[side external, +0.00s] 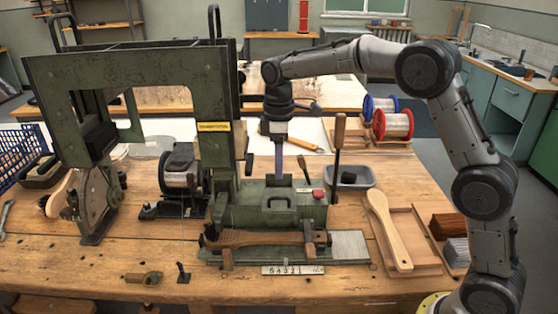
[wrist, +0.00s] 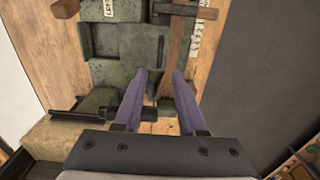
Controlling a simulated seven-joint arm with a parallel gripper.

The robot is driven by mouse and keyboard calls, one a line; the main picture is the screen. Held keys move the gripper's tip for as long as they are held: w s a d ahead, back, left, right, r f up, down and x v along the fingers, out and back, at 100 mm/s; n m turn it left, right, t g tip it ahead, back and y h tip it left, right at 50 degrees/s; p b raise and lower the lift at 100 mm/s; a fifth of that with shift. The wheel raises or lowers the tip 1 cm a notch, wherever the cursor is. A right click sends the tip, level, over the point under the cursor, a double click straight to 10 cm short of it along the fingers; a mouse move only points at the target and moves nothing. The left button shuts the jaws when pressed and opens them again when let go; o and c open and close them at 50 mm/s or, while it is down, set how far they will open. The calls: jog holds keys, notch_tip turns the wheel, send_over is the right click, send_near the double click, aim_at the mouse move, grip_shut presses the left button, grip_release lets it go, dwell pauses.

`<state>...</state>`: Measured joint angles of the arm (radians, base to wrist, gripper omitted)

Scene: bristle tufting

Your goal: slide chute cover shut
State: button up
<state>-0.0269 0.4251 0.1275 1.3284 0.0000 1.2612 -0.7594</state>
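A green cast machine body (side external: 250,212) stands on the wooden bench. Its top has a raised loop-like part (side external: 277,202) and a red knob (side external: 318,194). I cannot tell for certain which part is the chute cover, or how far it is open. My gripper (side external: 279,176) points down just above the machine's top, behind the loop-like part. In the wrist view its two purple fingers (wrist: 163,78) are apart with nothing clearly held between them. The green body (wrist: 120,45) with a square recess (wrist: 104,40) lies beyond the fingertips. Any contact cannot be told.
A brown brush-shaped wooden piece (side external: 250,238) lies across the machine's front. An upright wooden-handled lever (side external: 338,140) stands close right of my gripper. The tall green frame (side external: 130,68) rises at left. A grey bin (side external: 357,177) and a wooden paddle (side external: 388,230) are at right.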

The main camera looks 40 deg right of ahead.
aim_at(279, 198)
notch_tip(279, 198, down, 10)
jog(key=shift+f, duration=0.25)
dwell(0.4)
grip_shut()
